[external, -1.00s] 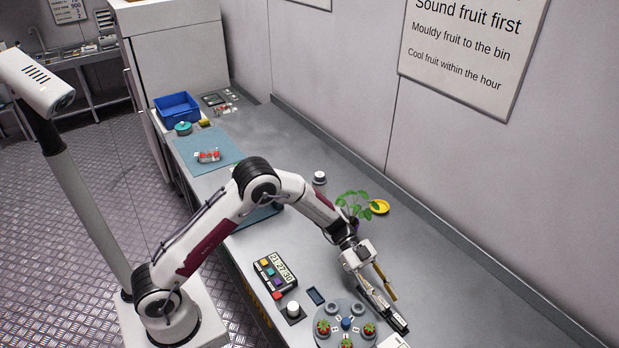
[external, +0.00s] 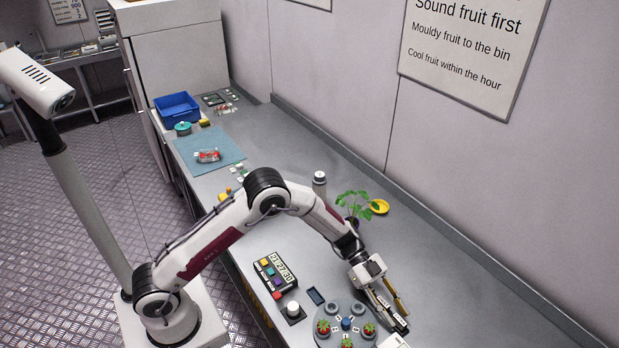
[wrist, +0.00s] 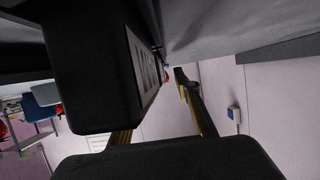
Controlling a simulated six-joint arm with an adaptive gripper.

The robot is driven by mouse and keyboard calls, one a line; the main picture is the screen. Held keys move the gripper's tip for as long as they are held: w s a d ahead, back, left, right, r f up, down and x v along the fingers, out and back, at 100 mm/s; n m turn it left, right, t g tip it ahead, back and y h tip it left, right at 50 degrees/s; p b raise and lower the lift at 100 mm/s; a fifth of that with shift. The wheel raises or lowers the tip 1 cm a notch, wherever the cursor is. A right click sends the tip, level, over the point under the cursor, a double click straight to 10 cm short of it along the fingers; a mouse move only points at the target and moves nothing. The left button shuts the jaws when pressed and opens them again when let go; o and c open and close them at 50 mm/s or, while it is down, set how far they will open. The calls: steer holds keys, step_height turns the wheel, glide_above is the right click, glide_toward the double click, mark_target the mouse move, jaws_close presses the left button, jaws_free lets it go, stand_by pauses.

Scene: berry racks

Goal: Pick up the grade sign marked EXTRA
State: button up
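My gripper (external: 396,322) hangs low over the near right of the bench, beside a round grey turntable (external: 345,310). In the wrist view its brass-coloured fingers (wrist: 165,104) stand apart, with pale wall visible between them. A dark block with a pale lettered face (wrist: 145,65) fills the left of the wrist view and covers part of the left finger. It looks like a grade sign, but its lettering is too oblique to read as EXTRA. A gap shows between this face and the right finger. In the external view I cannot clearly separate the sign from the fingers.
The turntable carries strawberries and small marked tags. A plant (external: 357,205), yellow dish (external: 379,207) and white-capped bottle (external: 319,182) stand behind my wrist. The bench right of my gripper is clear.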

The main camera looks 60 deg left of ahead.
mark_target(396, 315)
steer(key=shift+d+f, duration=0.15)
steer(key=shift+d, duration=0.2)
jaws_close()
stand_by(0.4)
step_height(396, 315, up, 10)
stand_by(0.7)
stand_by(0.5)
